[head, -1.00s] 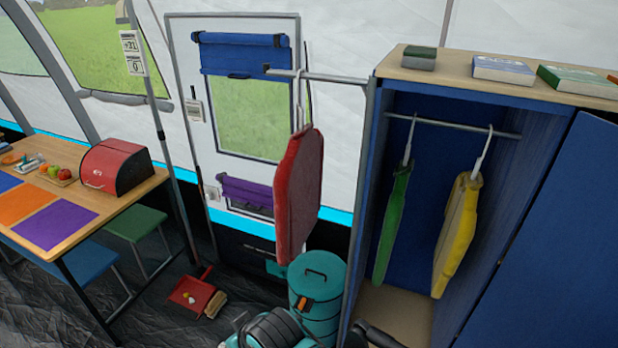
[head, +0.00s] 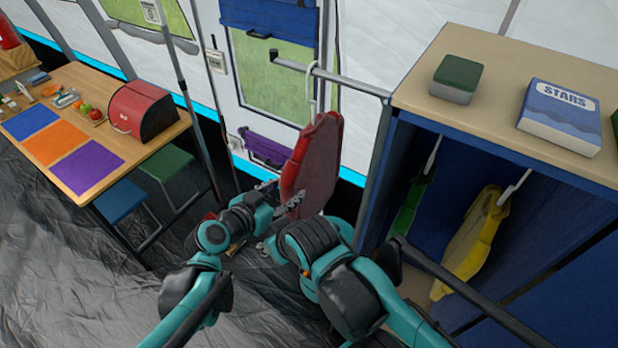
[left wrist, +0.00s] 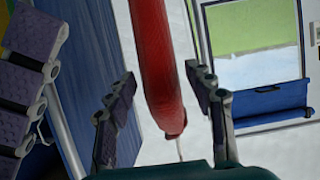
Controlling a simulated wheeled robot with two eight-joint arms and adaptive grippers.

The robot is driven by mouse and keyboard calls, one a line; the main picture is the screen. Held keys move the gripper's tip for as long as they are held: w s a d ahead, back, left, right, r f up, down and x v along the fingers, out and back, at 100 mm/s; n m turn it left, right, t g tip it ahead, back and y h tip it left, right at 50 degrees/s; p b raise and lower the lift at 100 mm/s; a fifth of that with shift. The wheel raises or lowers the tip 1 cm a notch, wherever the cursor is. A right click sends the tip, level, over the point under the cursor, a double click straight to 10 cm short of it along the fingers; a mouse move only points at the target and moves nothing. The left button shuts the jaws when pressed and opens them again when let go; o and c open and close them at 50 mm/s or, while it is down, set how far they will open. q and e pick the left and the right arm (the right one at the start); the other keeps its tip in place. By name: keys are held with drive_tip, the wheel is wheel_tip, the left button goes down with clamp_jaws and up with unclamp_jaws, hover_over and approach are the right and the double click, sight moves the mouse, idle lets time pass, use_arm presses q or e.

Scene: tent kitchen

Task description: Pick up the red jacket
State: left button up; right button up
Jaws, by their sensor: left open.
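The red jacket (head: 312,165) hangs from a hanger on the metal rail in the head view, left of the blue wardrobe. My left gripper (head: 270,192) is at the jacket's lower left side. In the left wrist view, the red jacket (left wrist: 157,60) runs between the two spread fingers of my left gripper (left wrist: 160,76), with gaps on both sides. My right arm reaches up close to the jacket's lower end; its fingers are mostly hidden in the head view. Dark padded fingers, apparently my right gripper (left wrist: 35,80), show at the left of the wrist view.
The metal rail (head: 350,82) sticks out from the wardrobe (head: 425,75). A green jacket (head: 408,205) and a yellow jacket (head: 470,240) hang inside the wardrobe. A table (head: 125,135) with stools stands at the left.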

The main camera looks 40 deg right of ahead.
use_arm(q)
drive_tip(key=b+x, duration=0.1)
drive_tip(key=x, duration=0.3)
drive_tip(key=shift+w+d+f, duration=0.1)
drive_tip(key=shift+w+d, duration=0.05)
drive_tip(key=shift+d, duration=0.1)
clamp_jaws()
